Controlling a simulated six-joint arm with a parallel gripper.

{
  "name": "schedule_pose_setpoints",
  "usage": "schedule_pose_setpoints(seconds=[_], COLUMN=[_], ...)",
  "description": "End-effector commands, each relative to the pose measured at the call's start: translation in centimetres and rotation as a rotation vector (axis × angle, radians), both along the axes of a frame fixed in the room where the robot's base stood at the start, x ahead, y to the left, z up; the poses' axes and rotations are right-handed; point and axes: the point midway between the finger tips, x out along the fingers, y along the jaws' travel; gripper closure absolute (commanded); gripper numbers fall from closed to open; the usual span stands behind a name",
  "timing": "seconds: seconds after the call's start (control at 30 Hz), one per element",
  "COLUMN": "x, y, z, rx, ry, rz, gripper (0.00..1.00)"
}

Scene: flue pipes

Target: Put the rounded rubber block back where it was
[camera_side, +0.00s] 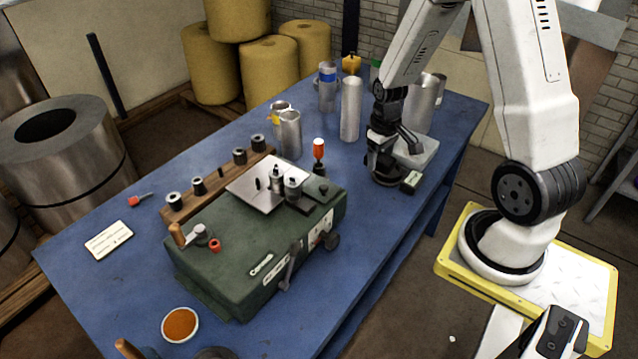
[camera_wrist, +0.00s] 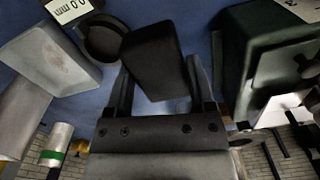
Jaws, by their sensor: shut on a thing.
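The rounded rubber block (camera_wrist: 152,60) is a black block with softened corners in the wrist view. My gripper (camera_wrist: 158,78) is shut on it, with one finger on each side. There the rubber block is hard to tell from the dark gripper parts. I cannot tell whether the block touches the table.
Metal pipes (camera_side: 351,110) stand behind on the table (camera_side: 110,190).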

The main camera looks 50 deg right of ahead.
Motion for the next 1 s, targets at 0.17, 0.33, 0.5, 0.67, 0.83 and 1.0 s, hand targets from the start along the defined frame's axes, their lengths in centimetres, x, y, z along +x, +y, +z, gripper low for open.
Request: schedule_pose_setpoints(seconds=[0.17, 0.33, 0.5, 0.67, 0.83, 1.0], x=[0.0, 0.0, 0.0, 0.0, 0.0, 0.0], y=[0.0, 0.0, 0.0, 0.0, 0.0, 0.0], z=[-2.3, -3.2, -3.3, -4.0, -5.6, -7.2], rx=[0.000, 0.000, 0.000, 0.000, 0.000, 0.000], ry=[0.001, -0.001, -0.001, 0.001, 0.002, 0.000], rz=[0.000, 0.000, 0.000, 0.000, 0.000, 0.000], gripper=[1.00, 1.00, 1.00, 1.00, 1.00, 1.00])
